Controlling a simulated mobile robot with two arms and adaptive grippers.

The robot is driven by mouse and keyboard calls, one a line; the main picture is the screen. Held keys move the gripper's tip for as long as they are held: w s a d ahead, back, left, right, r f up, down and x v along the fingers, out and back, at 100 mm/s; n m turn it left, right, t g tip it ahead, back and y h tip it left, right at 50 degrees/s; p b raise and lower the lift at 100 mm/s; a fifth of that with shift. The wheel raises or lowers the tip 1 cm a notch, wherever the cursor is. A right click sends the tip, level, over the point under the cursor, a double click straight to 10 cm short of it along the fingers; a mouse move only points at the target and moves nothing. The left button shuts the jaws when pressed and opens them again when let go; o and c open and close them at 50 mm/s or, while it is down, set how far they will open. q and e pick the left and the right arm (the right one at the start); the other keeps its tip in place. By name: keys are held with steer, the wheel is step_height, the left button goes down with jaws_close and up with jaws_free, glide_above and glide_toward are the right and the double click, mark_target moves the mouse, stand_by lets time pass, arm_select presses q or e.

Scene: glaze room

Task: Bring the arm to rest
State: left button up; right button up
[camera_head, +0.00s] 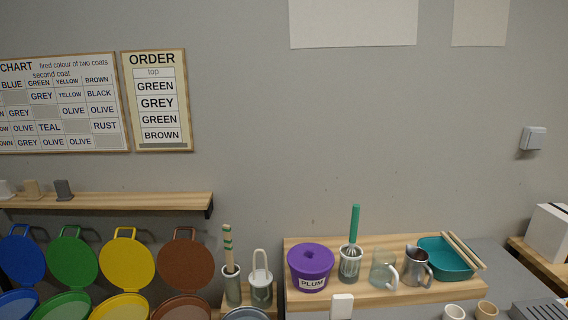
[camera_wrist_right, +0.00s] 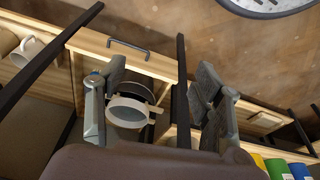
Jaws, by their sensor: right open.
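My right gripper (camera_wrist_right: 160,72) shows in the right wrist view, with its two dark fingers spread wide apart. It is open. A grey round vessel with a ring-like rim (camera_wrist_right: 130,108) shows beside the left finger and partly behind it. I cannot tell how far it is from the finger. Neither gripper shows in the head view, and my left gripper is in no view.
In the head view, a wooden board (camera_head: 300,243) holds a purple PLUM tub (camera_head: 311,262), a whisk in a pot, a glass jug (camera_head: 383,270), a metal jug (camera_head: 415,266) and a teal basin (camera_head: 446,258). Open coloured lidded bins (camera_head: 72,258) stand left, below a wall shelf (camera_head: 130,201).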

steer(key=s+d+f+g, duration=0.1)
steer(key=s+d+f, duration=0.2)
steer(key=s+f, duration=1.6)
step_height(320, 180, down, 4)
steer(key=shift+d+r+g, duration=0.1)
steer(key=shift+d+g, duration=0.05)
steer(key=shift+g, duration=0.15)
